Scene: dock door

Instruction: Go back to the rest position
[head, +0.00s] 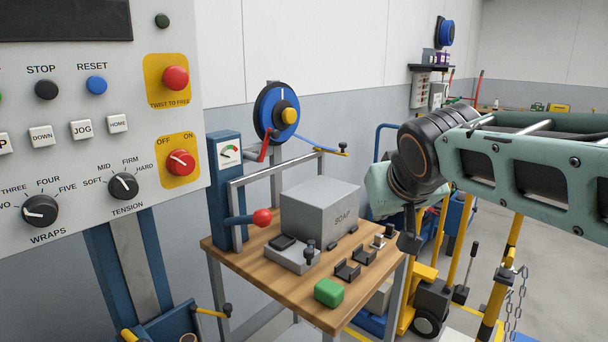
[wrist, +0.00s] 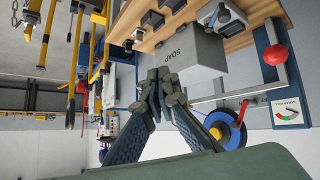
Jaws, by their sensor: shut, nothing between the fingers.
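My gripper (wrist: 163,88) is shut with nothing between its fingers; its dark fingertips meet in the middle of the wrist view. In the head view my arm reaches in from the right, and its pale green wrist hides most of the gripper. In the wrist view the fingertips appear beside the grey box marked SOAP (wrist: 192,50), apparently apart from it; the exact gap cannot be told. In the head view this SOAP box (head: 320,207) sits on the wooden-topped bench (head: 285,272), left of my wrist.
A control panel (head: 95,110) with buttons and knobs fills the left. The bench holds a blue gauge post (head: 228,190), a red-knobbed lever (head: 262,217), a green block (head: 329,292) and black clips. A blue reel (head: 276,112) stands behind. Yellow posts and a chain (head: 515,300) stand right.

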